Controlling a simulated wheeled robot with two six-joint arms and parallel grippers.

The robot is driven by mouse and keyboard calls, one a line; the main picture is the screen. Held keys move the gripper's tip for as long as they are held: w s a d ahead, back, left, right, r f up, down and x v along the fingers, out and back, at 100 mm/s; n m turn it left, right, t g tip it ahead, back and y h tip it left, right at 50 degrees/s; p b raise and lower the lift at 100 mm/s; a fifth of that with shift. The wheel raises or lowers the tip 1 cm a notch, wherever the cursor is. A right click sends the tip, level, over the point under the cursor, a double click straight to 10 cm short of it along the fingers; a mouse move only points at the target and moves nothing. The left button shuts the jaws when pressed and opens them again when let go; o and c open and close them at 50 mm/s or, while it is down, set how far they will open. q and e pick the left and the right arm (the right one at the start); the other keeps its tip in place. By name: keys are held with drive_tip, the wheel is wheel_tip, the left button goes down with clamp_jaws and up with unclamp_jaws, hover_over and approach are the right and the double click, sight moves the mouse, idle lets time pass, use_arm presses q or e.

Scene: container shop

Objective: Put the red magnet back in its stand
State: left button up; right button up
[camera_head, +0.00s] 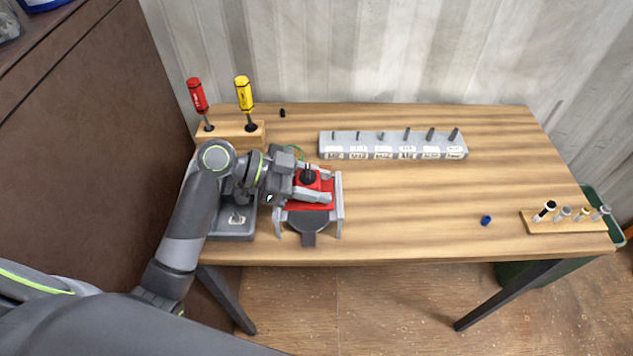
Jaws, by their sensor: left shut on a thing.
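My left gripper (312,188) is over the grey frame-like stand (339,208) at the left of the table. It is shut on what looks like the red magnet (325,184), a red block with a black knob on top. The fingers partly hide the block. Red also shows lower down between the stand's side walls. I cannot tell whether the block rests in the stand or is held just above it. My right gripper is not in view.
A red screwdriver (197,95) and a yellow screwdriver (243,92) stand in a wooden holder behind my left arm. A grey labelled bit rack (395,153) is at the back. A blue piece (486,220) lies near a wooden rack (569,226). The table's middle is clear.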

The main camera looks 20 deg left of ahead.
use_arm(q)
drive_tip(key=o, duration=1.4)
drive_tip(key=shift+o, duration=0.2)
